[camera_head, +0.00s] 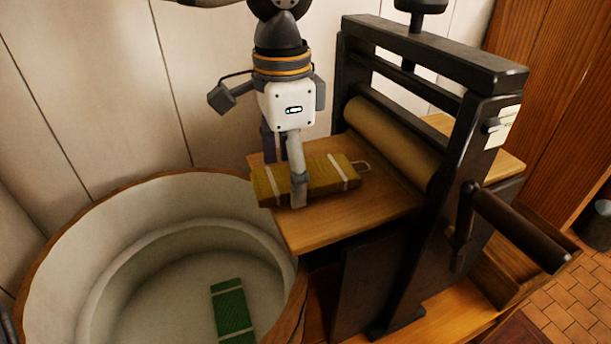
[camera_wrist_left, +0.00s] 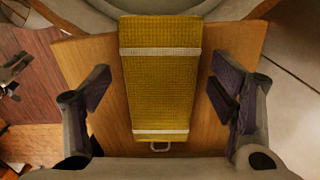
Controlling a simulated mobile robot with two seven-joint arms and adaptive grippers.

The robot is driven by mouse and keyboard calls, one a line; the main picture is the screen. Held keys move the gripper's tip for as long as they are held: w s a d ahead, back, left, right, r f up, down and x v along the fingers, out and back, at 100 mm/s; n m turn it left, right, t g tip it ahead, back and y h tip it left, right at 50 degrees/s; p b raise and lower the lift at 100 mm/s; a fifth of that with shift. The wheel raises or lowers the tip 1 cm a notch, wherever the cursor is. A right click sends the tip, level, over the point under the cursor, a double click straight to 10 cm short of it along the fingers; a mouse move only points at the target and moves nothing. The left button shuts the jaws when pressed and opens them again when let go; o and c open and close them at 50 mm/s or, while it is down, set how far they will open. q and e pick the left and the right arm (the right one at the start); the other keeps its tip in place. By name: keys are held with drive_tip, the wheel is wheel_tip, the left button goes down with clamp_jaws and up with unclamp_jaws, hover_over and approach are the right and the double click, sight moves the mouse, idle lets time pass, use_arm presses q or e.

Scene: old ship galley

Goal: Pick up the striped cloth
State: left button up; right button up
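A yellow cloth (camera_head: 325,175) with white stripes lies folded flat on the wooden board of the roller press, with a small pale loop at one end. It also fills the middle of the left wrist view (camera_wrist_left: 160,90). My left gripper (camera_head: 284,177) is over it, pointing down. Its fingers (camera_wrist_left: 161,92) are open, one on each long side of the cloth, with a gap on both sides. In the head view the near finger hides a part of the cloth. A green cloth (camera_head: 230,305) with white stripes lies in the round tub.
The round tub (camera_head: 62,262) stands left of and below the board (camera_head: 330,220). The press's dark frame (camera_head: 435,50) and roller (camera_head: 395,140) rise right of the cloth, with a crank handle (camera_head: 520,230) in front. A panelled wall (camera_head: 100,90) is behind.

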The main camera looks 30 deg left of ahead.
use_arm(q)
drive_tip(key=c, duration=1.1)
